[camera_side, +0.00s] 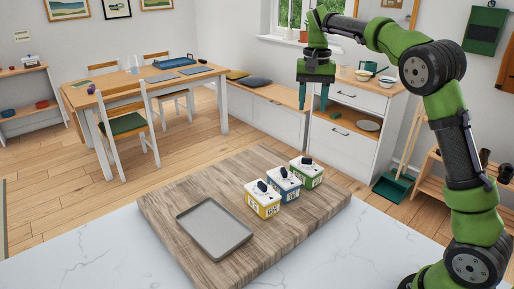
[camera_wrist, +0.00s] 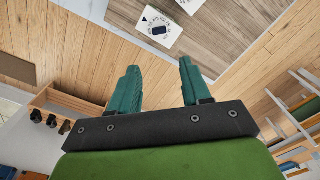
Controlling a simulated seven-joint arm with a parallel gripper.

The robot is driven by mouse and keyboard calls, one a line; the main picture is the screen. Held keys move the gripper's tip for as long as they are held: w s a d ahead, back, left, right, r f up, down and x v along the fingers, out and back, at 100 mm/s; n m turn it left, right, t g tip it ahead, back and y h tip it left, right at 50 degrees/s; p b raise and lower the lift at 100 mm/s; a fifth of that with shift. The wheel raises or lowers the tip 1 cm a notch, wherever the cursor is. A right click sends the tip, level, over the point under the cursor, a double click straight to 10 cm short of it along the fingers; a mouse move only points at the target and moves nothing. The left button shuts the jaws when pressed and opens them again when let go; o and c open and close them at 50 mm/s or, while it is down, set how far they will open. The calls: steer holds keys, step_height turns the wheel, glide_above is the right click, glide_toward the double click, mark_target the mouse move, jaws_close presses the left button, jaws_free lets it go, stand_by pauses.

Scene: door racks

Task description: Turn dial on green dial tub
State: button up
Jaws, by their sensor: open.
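The green dial tub (camera_side: 306,173) stands on the wooden board, farthest back in a row of three tubs in the side view. It has a white lid with a black dial (camera_side: 307,160) on top. My gripper (camera_side: 313,108) is open and empty, pointing down, well above the tub's level. In the wrist view my gripper (camera_wrist: 159,65) shows two teal fingers spread apart. Beyond the fingertips, a white lid with a dark dial (camera_wrist: 159,30) shows near the top edge; its tub's side colour is not clear there. Nothing touches the dial.
A blue tub (camera_side: 284,184) and a yellow tub (camera_side: 262,201) stand close beside the green one in a diagonal row. A grey tray (camera_side: 214,229) lies on the wooden board (camera_side: 172,206) to the left. The white counter (camera_side: 110,245) around the board is clear.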

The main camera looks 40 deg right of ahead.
steer(key=shift+n, duration=0.6)
steer(key=a, duration=0.5)
steer(key=shift+w+f, duration=0.15)
steer(key=shift+w, duration=0.1)
steer(key=c, duration=0.4)
steer(key=shift+m+g+h, duration=0.4)
steer(key=shift+h, duration=0.4)
steer(key=a, duration=0.1)
steer(key=s+a+f, duration=0.1)
steer(key=a, duration=0.1)
steer(key=a+f, duration=0.1)
steer(key=a, duration=0.1)
steer(key=shift+s+a+f, duration=0.25)
steer(key=shift+s, duration=0.1)
jaws_close()
steer(key=m+t+h, duration=0.1)
steer(key=m+h, duration=0.5)
steer(key=m, duration=1.1)
glide_toward(314, 167)
steer(key=f, duration=0.1)
steer(key=s+f, duration=0.1)
steer(key=f, duration=0.1)
steer(key=s+d+f, duration=0.1)
steer(key=shift+s+f, duration=0.2)
steer(key=shift+f, duration=0.1)
steer(key=shift+w+d, duration=1.35)
steer(key=shift+d, duration=0.05)
